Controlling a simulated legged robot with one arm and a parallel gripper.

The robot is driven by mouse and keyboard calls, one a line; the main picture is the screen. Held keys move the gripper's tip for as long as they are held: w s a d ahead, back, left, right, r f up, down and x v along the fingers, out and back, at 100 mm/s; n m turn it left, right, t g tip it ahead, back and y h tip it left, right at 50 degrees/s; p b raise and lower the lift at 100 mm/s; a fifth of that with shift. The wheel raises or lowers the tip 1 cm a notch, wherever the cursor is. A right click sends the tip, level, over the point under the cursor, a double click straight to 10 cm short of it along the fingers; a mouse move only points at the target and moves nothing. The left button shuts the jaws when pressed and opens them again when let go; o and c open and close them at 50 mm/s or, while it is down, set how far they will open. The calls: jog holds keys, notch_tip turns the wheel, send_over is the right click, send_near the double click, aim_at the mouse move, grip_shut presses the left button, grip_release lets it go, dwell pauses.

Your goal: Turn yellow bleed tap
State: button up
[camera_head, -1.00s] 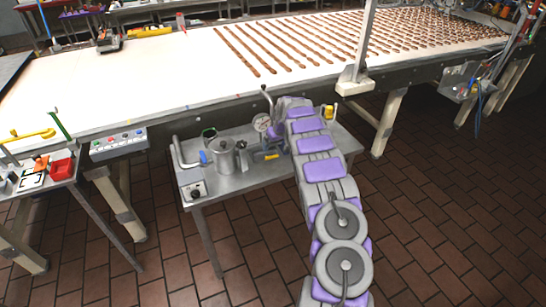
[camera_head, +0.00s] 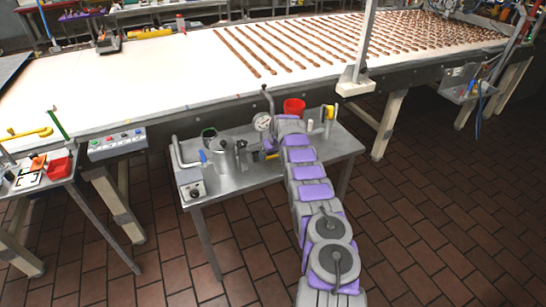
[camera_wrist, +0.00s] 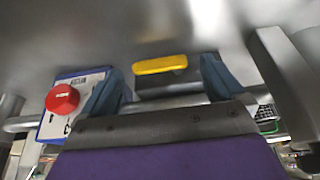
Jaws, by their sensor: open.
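The yellow tap handle (camera_wrist: 160,64) lies across the upper middle of the wrist view, above a grey metal pipe. My gripper (camera_wrist: 165,78) is open, with one blue-grey finger on each side of the handle. Gaps show between the fingers and the handle, so I see no grip on it. In the head view a small yellow piece (camera_head: 271,155) shows beside the end of my arm, low among the metal fittings on the small table. My gripper's fingertips cannot be made out clearly there.
A red round knob (camera_wrist: 62,98) shows left in the wrist view.

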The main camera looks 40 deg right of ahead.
jog(key=shift+f, duration=0.5)
jog(key=shift+d, duration=0.1)
jog(key=c, duration=1)
